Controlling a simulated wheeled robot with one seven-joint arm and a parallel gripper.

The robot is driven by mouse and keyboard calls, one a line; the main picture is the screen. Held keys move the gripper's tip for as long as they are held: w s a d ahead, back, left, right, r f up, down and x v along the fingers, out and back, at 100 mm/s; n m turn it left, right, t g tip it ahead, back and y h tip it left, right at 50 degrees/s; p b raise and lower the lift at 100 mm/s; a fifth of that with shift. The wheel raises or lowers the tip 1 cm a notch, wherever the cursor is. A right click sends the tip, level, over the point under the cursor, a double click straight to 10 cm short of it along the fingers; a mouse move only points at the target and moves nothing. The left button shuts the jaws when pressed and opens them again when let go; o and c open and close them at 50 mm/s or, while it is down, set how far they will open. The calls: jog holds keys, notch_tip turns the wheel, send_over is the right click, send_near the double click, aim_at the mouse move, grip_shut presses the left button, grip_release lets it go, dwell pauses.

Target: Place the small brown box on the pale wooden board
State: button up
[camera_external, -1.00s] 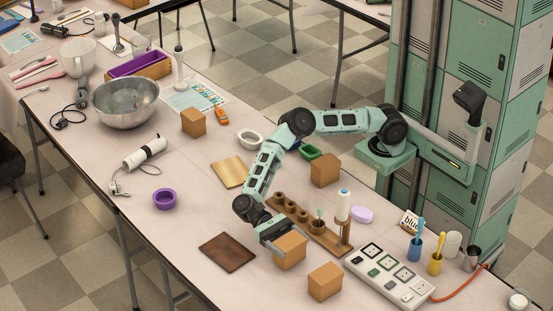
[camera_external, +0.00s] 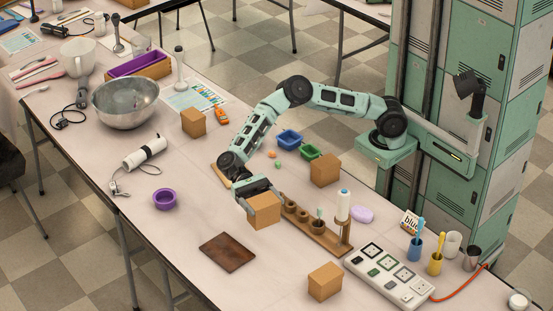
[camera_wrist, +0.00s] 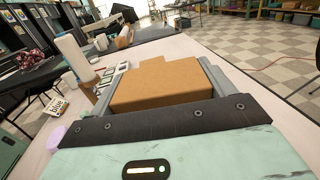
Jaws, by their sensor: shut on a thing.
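My gripper (camera_external: 263,203) is shut on a small brown box (camera_external: 264,214) over the middle of the table. In the wrist view the same box (camera_wrist: 165,92) fills the space between the two fingers. I cannot tell exactly how high it is above the table. The pale wooden board (camera_external: 219,170) lies beyond and to the left of the held box, mostly hidden behind my wrist. A dark brown board (camera_external: 228,252) lies nearer the front edge, apart from the box.
Similar brown boxes stand at the back left (camera_external: 193,123), back right (camera_external: 325,170) and front right (camera_external: 325,282). A wooden rack (camera_external: 318,233) with a white bottle (camera_external: 343,205) is close on the right. A purple bowl (camera_external: 164,199) stands left; table around it is clear.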

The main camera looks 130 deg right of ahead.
jog(key=s+d+r+m+t+h+p, duration=0.1)
jog(key=s+d+m+t+h+p, duration=0.35)
jog(key=d, duration=1.25)
jog(key=s+d+m+t+p, duration=0.1)
jog(key=s+d+m+t, duration=0.3)
jog(key=s+d, duration=0.9)
jog(key=shift+n+t+h, duration=0.25)
jog(key=shift+n+t, duration=0.4)
jog(key=shift+t, duration=0.1)
jog(key=shift+w+d+f+b, duration=0.1)
jog(key=shift+w+d+f, duration=0.55)
jog(key=shift+f, duration=1)
jog(key=shift+w+d+f+b, duration=0.1)
jog(key=shift+w+d+f, duration=0.5)
jog(key=shift+f, duration=1.05)
jog(key=shift+w+d+f+b, duration=0.1)
jog(key=shift+w+d+f, duration=0.25)
jog(key=shift+d+f, duration=0.95)
jog(key=shift+a+f, duration=0.4)
jog(key=shift+f, duration=0.1)
jog(key=o, duration=1)
jog(key=shift+c, duration=0.2)
jog(key=shift+r, duration=0.15)
jog(key=v, duration=1.2)
